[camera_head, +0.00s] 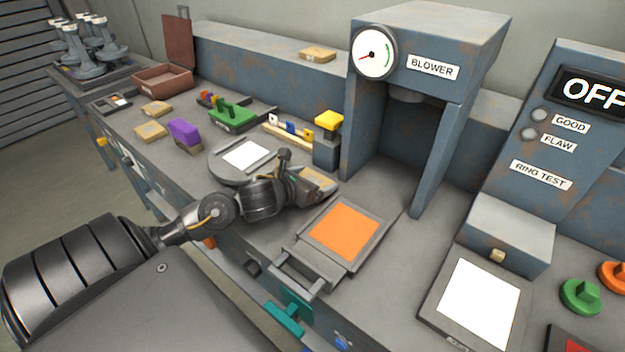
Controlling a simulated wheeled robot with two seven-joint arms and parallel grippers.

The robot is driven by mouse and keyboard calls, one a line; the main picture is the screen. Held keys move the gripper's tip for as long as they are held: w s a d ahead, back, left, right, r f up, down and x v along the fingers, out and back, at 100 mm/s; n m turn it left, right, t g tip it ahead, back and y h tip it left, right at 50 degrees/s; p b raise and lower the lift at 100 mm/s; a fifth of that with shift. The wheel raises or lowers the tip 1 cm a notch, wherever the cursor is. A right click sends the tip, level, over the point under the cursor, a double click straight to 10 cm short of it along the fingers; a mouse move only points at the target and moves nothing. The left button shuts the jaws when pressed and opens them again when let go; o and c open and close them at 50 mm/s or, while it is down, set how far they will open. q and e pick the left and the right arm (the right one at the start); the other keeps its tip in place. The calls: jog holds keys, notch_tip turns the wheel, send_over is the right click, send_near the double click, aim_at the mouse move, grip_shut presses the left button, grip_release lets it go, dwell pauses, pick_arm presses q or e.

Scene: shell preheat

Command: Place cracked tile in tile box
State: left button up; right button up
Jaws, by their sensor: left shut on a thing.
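My left gripper (308,181) reaches in from the left over the middle of the bench. It is shut on a tan tile (320,177), which is partly hidden by the fingers. I cannot make out a crack on it at this size. A reddish-brown open box (163,79) with a raised lid (178,41) stands at the far left of the bench; it looks like the tile box. The held tile is well apart from it. My right gripper is not in view.
Other tan tiles (150,130) lie near the box, and one (318,54) lies on the back ledge. A purple block (185,134), a green fixture (231,116) and a round plate (228,172) stand between. The blower (430,35) and an orange-topped tray (345,232) are to the right.

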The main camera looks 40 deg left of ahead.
pick_arm(q)
jog(key=o, duration=0.9)
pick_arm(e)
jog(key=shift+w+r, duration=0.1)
pick_arm(q)
jog(key=shift+r, duration=0.2)
jog(key=v, duration=0.5)
jog(key=shift+s, duration=0.3)
jog(key=p+v, duration=0.1)
jog(key=v, duration=0.2)
jog(key=shift+r, duration=0.15)
jog(key=p+v, duration=0.2)
jog(key=p, duration=0.1)
jog(key=shift+s+d+r+p, duration=0.2)
jog(key=shift+r+p, duration=0.1)
jog(key=shift+s+p, duration=0.35)
jog(key=shift+s, duration=0.05)
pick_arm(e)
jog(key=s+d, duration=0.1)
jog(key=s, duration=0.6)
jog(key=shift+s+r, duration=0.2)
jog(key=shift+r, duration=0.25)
